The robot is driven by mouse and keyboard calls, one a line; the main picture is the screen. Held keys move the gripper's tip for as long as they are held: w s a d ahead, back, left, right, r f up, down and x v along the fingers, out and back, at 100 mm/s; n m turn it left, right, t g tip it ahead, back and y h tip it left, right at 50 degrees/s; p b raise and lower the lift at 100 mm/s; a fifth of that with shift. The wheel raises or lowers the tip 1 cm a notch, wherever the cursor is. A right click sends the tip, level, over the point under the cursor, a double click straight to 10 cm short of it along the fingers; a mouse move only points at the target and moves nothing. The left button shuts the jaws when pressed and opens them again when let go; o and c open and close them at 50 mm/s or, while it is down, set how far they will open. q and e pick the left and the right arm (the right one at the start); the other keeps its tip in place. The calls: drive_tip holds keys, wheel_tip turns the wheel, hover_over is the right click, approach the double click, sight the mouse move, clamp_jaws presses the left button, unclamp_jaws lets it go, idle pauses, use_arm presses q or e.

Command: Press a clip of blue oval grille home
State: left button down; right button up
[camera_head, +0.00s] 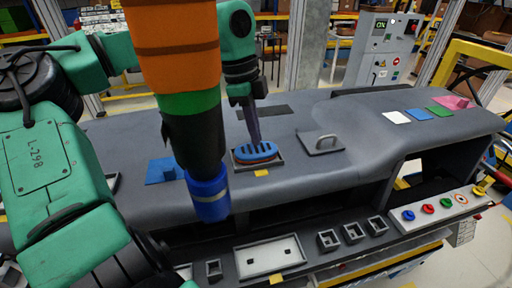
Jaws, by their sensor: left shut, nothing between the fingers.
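My left arm comes in from the left and passes behind a hanging cylinder. My left gripper (254,138) points down with its fingers together, its tip at the far edge of the grille. I cannot tell whether it touches. The clips are too small or hidden to make out. My right gripper does not show.
A large orange, black, green and blue cylinder (180,60) hangs in front, left of the grille. A plate with a handle (322,143) lies right of the grille. Colored tiles (416,114) lie at the right end.

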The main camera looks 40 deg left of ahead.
use_arm(q)
drive_tip(key=shift+f+b, duration=0.65)
drive_tip(key=shift+f, duration=0.15)
idle(0.6)
drive_tip(key=shift+s+f, duration=0.15)
drive_tip(key=shift+f, duration=0.25)
idle(0.6)
drive_tip(key=shift+r, duration=0.15)
wheel_tip(320, 180, up, 8)
drive_tip(key=p, duration=0.6)
idle(0.3)
